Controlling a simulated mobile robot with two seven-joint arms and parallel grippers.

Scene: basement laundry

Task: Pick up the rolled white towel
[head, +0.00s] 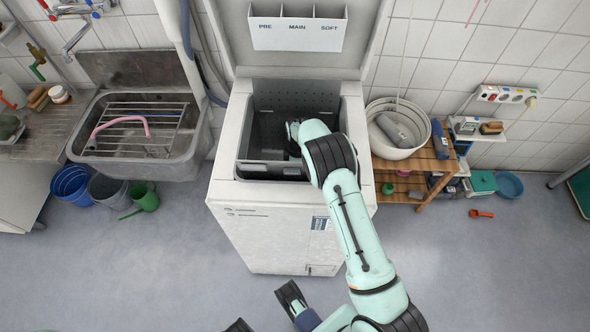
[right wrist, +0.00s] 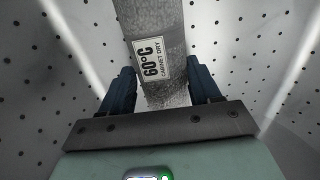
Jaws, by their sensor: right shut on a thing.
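A rolled towel (right wrist: 158,50) lies between the fingers of my right gripper (right wrist: 162,92) in the right wrist view. It looks grey rather than white and carries a white label reading "60°C CABINET DRY". The gripper is shut on it, inside a perforated metal drum (right wrist: 50,100). In the head view my right arm reaches into the open top-loading washer (head: 250,225); the fingers and the towel are hidden there. Dark parts of my left gripper (head: 291,297) show at the bottom edge; its fingertips are not clear.
A white basin (head: 376,110) holding another grey roll (head: 395,130) stands on a wooden shelf (head: 425,165) right of the washer. A sink (head: 90,150) is at the left, with a blue bucket (head: 71,184) and green watering can (head: 144,197) below. The front floor is mostly free.

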